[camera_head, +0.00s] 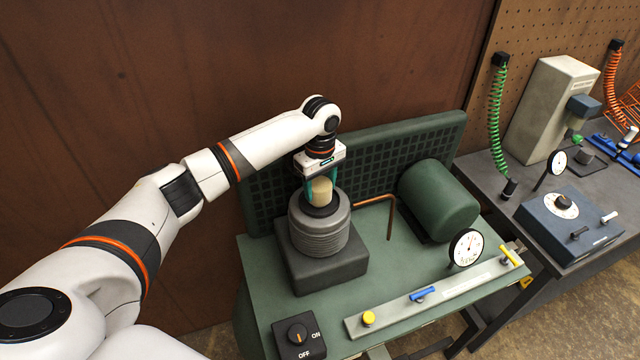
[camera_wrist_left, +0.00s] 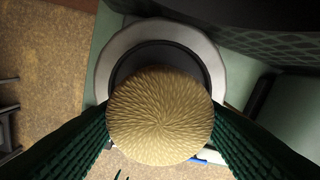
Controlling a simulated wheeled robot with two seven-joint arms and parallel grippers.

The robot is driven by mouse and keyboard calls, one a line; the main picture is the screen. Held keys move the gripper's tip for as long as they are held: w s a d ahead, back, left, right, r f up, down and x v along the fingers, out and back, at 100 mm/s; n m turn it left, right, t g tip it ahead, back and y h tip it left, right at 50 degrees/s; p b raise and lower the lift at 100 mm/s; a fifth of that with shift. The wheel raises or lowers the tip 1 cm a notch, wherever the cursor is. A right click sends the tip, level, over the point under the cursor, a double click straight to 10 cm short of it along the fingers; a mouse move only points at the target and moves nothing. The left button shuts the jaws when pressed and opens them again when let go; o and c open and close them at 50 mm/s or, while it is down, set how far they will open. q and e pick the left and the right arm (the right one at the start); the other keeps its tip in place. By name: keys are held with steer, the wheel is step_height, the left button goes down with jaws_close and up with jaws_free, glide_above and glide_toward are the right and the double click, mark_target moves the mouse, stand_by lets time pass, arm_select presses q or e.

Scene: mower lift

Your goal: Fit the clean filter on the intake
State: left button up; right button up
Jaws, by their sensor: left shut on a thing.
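A cream-coloured filter (camera_head: 321,191) is in my left gripper (camera_head: 321,186), whose teal fingers are shut on its two sides. The filter is upright, directly over the black ring of the intake (camera_head: 320,232), on top of the grey finned cylinder. In the head view its lower end meets or nearly meets the ring; I cannot tell if it is seated. In the left wrist view the pleated round top of the filter (camera_wrist_left: 160,115) covers much of the dark intake ring (camera_wrist_left: 160,52), and a green finger shows on each side. My right gripper is not in view.
The green machine bench (camera_head: 400,285) carries a motor (camera_head: 438,200), a copper pipe (camera_head: 378,204), a gauge (camera_head: 465,248), a strip with coloured valves (camera_head: 422,294) and an ON/OFF switch (camera_head: 297,338). A dark workbench (camera_head: 535,185) with a blue gauge box stands at the right.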

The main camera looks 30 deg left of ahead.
mark_target(320, 184)
arm_select(q)
steer(key=shift+f, duration=0.5)
stand_by(0.6)
steer(key=o, duration=0.7)
steer(key=shift+c, duration=0.2)
steer(key=shift+r, duration=5.5)
